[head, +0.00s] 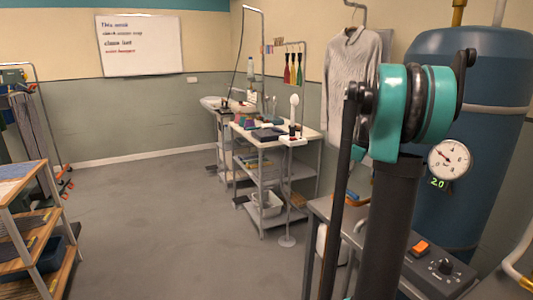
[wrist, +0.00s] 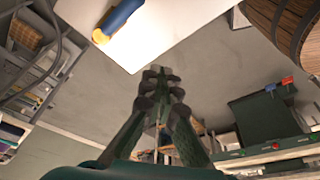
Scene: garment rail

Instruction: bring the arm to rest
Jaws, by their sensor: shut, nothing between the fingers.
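My gripper (wrist: 158,78) shows in the wrist view, its two dark green fingers closed together at the tips with nothing between them. It points out over a grey floor and touches nothing that I can see. My arm (head: 400,115), with a teal joint and dark links, stands at the right of the head view. The gripper itself is not visible in the head view.
A white surface (wrist: 165,35) with a blue and orange item (wrist: 118,20) lies near the fingertips. A wooden tub (wrist: 285,25) is at upper right. In the head view, a blue tank (head: 480,130), hanging sweater (head: 350,85) and white trolley (head: 270,150) stand nearby. The middle floor (head: 160,220) is clear.

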